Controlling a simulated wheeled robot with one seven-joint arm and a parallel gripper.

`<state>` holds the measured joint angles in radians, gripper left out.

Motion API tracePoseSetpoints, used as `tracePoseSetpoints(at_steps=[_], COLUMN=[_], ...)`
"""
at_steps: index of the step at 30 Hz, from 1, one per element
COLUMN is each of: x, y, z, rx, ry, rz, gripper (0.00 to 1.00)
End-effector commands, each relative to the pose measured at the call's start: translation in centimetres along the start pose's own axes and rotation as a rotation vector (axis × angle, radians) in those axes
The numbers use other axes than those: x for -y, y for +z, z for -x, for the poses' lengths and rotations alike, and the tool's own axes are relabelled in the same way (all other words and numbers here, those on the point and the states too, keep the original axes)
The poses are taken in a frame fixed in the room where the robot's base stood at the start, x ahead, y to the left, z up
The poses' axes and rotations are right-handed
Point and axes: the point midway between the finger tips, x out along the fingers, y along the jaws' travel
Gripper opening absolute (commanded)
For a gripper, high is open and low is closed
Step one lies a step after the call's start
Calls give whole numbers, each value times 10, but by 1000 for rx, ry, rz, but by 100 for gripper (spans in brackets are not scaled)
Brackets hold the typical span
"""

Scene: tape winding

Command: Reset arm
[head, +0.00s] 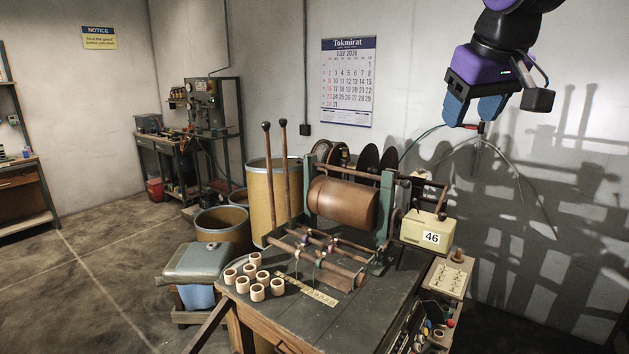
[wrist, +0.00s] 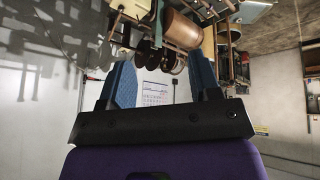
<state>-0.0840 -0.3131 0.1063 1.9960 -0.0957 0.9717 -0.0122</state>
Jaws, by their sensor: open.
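My gripper (head: 474,112) is raised high at the right of the head view, in front of the bare wall and above and to the right of the bench. Its blue fingers stand apart with nothing between them. In the wrist view my gripper (wrist: 164,85) also shows its two blue fingers spread and empty. The winding machine (head: 343,199), with a brown drum between green posts, stands on the dark bench (head: 325,322), well below the gripper. The wrist view shows the machine upside down at the top, apart from the fingers.
Several pale rings (head: 257,292) stand at the bench's front left. A cream counter box marked 46 (head: 425,230) is right of the drum. A padded stool (head: 201,262) and barrels (head: 223,230) stand left. Air around the gripper looks clear.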

Motion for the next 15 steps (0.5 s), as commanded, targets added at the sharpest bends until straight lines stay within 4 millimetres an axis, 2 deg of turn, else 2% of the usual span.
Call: tracePoseSetpoints(at_steps=[1, 9, 12, 15], x=[-5, -15, -14, -12], y=[25, 147, 185, 213], z=[3, -4, -10, -17], rx=[3, 22, 27, 31], ry=[3, -5, -12, -19], rz=[-24, -150, -190, -221], gripper=[57, 57, 57, 57])
